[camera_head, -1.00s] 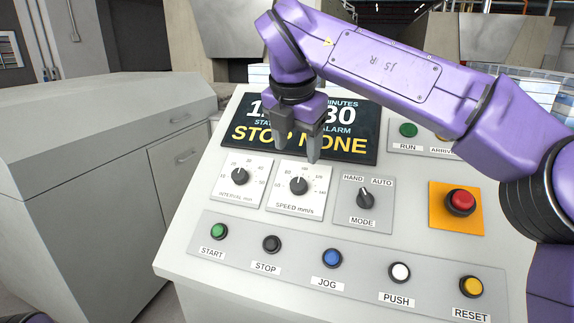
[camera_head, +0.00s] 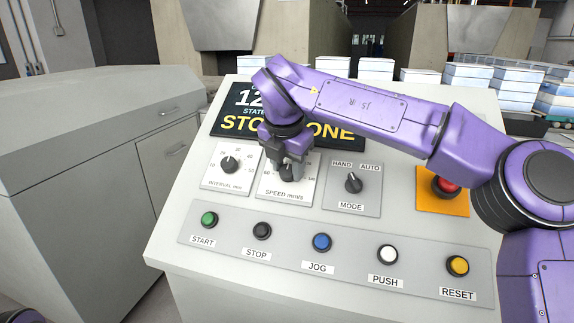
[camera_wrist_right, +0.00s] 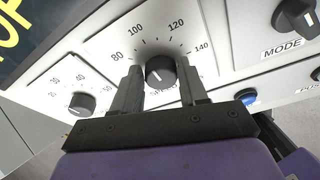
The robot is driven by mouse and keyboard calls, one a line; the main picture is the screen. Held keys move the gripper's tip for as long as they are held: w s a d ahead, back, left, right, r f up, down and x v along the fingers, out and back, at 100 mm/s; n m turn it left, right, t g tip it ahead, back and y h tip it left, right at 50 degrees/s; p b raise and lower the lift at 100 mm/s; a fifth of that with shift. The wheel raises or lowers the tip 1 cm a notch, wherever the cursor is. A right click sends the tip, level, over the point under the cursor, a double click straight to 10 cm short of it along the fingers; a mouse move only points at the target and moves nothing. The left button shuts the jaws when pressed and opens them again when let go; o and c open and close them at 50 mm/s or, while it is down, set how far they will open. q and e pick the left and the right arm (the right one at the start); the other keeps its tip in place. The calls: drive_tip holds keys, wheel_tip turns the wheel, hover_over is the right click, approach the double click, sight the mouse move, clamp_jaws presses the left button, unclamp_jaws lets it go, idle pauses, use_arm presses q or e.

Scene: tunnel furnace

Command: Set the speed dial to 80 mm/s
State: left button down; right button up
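The speed dial is a dark round knob on a white plate marked "SPEED mm/s"; it shows in the head view (camera_head: 286,173) and in the right wrist view (camera_wrist_right: 160,72). Scale numbers 80, 100, 120 and 140 show around it in the wrist view; the knob's exact setting cannot be read. My right gripper (camera_head: 285,160) points down at the dial. In the wrist view its two fingers (camera_wrist_right: 157,80) stand on either side of the knob, apart, with no clear grip on it. My left gripper is not in view.
The interval dial (camera_head: 229,164) is just left, and the mode switch (camera_head: 353,183) just right. A row of push buttons, including blue JOG (camera_head: 322,242), lies below. The red emergency button (camera_head: 446,185) is partly under my right arm. The display (camera_head: 240,118) is partly covered.

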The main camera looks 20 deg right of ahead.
drive_tip(key=c, duration=0.5)
drive_tip(key=shift+r, duration=0.1)
drive_tip(key=shift+r+n+p, duration=0.2)
drive_tip(key=shift+n+p, duration=0.4)
drive_tip(key=shift+p, duration=0.45)
drive_tip(key=n+p, duration=0.2)
drive_tip(key=p, duration=0.1)
drive_tip(key=n+g+p, duration=0.1)
drive_tip(key=n+p, duration=0.1)
drive_tip(key=shift+w+a+r+h+p, duration=0.1)
drive_tip(key=shift+w+a+h+p, duration=0.05)
drive_tip(key=shift+h+p, duration=0.25)
drive_tip(key=shift+f+n+h+p, duration=0.2)
drive_tip(key=shift+n+h+p, duration=0.1)
drive_tip(key=shift+n+p, duration=1.25)
drive_tip(key=shift+w, duration=0.1)
